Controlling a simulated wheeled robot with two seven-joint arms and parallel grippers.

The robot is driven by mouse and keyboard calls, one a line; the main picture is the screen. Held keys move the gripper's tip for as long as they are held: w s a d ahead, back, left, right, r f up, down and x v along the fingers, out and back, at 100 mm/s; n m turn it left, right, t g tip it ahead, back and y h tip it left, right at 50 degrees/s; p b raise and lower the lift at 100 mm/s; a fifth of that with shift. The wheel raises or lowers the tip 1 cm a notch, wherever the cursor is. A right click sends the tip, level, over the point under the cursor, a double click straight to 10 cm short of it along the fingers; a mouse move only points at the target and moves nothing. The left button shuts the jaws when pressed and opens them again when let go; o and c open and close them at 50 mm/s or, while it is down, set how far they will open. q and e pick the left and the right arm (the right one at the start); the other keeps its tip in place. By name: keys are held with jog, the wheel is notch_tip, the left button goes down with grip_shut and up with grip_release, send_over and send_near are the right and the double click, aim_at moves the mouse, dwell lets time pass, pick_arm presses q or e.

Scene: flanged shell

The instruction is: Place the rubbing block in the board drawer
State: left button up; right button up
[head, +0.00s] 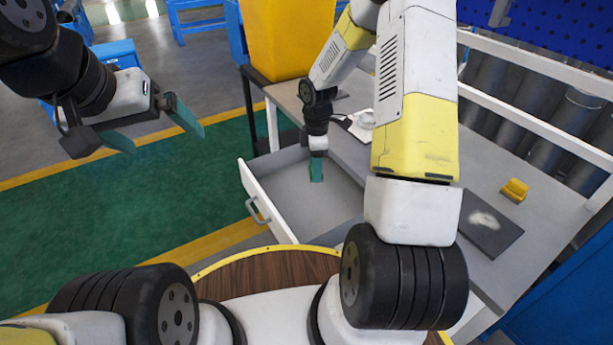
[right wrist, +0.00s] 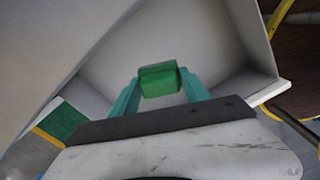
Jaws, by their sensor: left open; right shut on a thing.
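The board drawer (head: 255,190) is pulled out from the bench, its grey inside bare. My right gripper (head: 317,172) points down into the drawer area. In the right wrist view, my right gripper (right wrist: 160,92) is shut on a green block (right wrist: 159,79), which I take for the rubbing block. The drawer's pale walls (right wrist: 222,38) surround it there. Whether the block touches the drawer floor I cannot tell. In the head view the block is hardly distinguishable from the teal fingers. My left gripper (head: 158,131) is open and empty, left of the drawer over the floor.
A dark plate (head: 490,224) with a whitish patch lies on the grey bench top, with a small yellow object (head: 514,190) behind it. A yellow bin (head: 285,40) stands beyond the drawer. A white item (head: 360,124) lies on the bench, partly behind my right arm.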

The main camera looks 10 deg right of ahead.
aim_at(315, 198)
jog(key=n, duration=0.3)
jog(key=w+f+n, duration=0.1)
jog(key=shift+w+d+n, duration=0.1)
jog(key=shift+d+n, duration=0.1)
jog(key=shift+n, duration=0.1)
jog(key=shift+f, duration=0.25)
notch_tip(315, 198, down, 9)
jog(key=shift+f, duration=0.2)
jog(key=o, duration=1.5)
jog(key=shift+f, duration=0.1)
jog(key=shift+c, duration=0.2)
